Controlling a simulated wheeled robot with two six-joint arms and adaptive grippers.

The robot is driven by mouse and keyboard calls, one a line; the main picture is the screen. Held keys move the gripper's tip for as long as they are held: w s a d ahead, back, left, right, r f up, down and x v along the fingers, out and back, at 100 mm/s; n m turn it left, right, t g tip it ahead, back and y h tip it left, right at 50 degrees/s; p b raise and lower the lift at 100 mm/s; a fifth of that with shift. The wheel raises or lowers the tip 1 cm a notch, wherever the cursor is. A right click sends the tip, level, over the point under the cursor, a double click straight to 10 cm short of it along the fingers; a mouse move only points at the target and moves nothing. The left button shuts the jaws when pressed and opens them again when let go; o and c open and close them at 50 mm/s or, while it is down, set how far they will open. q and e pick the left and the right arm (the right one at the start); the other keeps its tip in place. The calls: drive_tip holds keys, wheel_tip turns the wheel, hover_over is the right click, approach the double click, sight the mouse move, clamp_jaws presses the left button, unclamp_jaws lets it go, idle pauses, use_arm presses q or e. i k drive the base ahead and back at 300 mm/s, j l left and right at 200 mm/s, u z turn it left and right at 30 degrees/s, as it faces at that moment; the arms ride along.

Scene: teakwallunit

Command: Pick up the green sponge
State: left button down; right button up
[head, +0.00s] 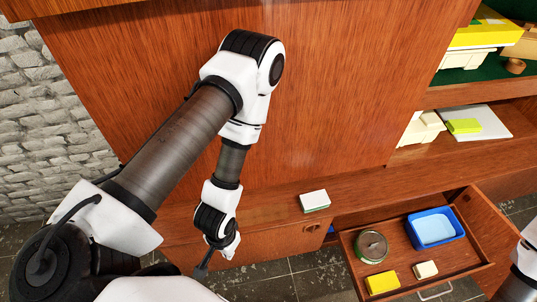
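A small block with a white top and a thin green lower edge (314,201) lies on the wooden ledge, right of my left arm. A flat yellow-green block (464,126) lies on a white board on the right shelf. I cannot tell for sure which of these is the green sponge. My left gripper (203,266) points down in front of the cabinet, below and left of the ledge block and apart from it. Its dark fingers are small and seen edge-on, so their opening is unclear.
An open drawer (400,262) holds a blue tray (459,227), a round greenish tin (372,246), a yellow block (382,282) and a small cream block (426,269). The tall wooden panel (330,90) stands behind my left arm. The ledge around the white-topped block is clear.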

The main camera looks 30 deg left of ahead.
sight(314, 200)
drive_tip(key=k+u, duration=0.1)
drive_tip(key=u, duration=0.3)
drive_tip(key=z, duration=1.1)
drive_tip(key=u, duration=1.1)
drive_tip(key=i+l+z, duration=0.15)
drive_tip(key=z, duration=0.15)
drive_tip(key=i+l+z, duration=0.2)
drive_tip(key=l+z, duration=0.15)
